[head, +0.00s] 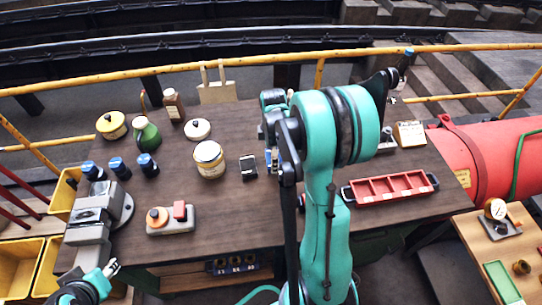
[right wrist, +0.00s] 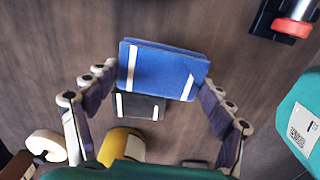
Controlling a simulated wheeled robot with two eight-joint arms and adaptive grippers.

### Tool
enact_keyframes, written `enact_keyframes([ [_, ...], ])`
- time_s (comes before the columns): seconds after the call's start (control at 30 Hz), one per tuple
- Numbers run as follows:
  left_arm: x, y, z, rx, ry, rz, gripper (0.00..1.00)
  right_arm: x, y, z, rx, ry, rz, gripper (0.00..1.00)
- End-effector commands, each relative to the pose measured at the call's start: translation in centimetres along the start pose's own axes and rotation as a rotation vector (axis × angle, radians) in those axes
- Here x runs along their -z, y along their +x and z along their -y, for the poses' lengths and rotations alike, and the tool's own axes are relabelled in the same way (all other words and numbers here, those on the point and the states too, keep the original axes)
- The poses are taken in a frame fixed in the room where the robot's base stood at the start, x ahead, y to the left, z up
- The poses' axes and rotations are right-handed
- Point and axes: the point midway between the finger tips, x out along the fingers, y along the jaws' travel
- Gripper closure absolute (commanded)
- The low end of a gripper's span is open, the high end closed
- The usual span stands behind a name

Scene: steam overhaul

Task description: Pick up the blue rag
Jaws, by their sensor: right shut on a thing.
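The blue rag (right wrist: 165,68) is a folded blue cloth with two white stripes, seen in the right wrist view. My right gripper (right wrist: 158,90) has its fingers on both sides of it and is shut on it. In the head view only a small part of the blue rag (head: 269,160) shows beside my right arm, which hides most of the right gripper. My left gripper (head: 112,268) is at the lower left, by the table's left edge; its small grey tips show, but their opening is unclear.
A dark striped pad (head: 248,168) lies beside the rag. A cream tin (head: 209,160), a green oil can (head: 146,134) and a grey switch box (head: 171,218) stand to the left. A red tray (head: 391,202) lies to the right. A vise (head: 92,217) is at the left edge.

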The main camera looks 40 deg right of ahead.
Motion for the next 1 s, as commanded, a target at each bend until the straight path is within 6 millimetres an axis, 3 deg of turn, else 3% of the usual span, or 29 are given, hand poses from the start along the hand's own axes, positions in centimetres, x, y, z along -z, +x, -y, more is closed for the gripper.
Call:
enact_keyframes([
  [0.2,0.7,-1.0,0.0,0.000,0.000,0.000,0.60,-0.7,-2.8,4.4,0.000,0.000,0.000,0.48],
  [0.4,1.1,-1.5,0.0,0.000,0.000,0.000,0.60,-1.2,-4.5,7.3,0.000,0.000,0.000,0.48],
  [0.63,1.3,-1.8,0.0,0.000,0.000,0.000,0.60,-1.4,-5.4,8.9,0.000,0.000,0.000,0.48],
  [1.0,1.3,-1.8,0.0,0.000,0.000,0.000,0.60,-1.5,-5.6,9.3,0.000,0.000,0.000,0.48],
])
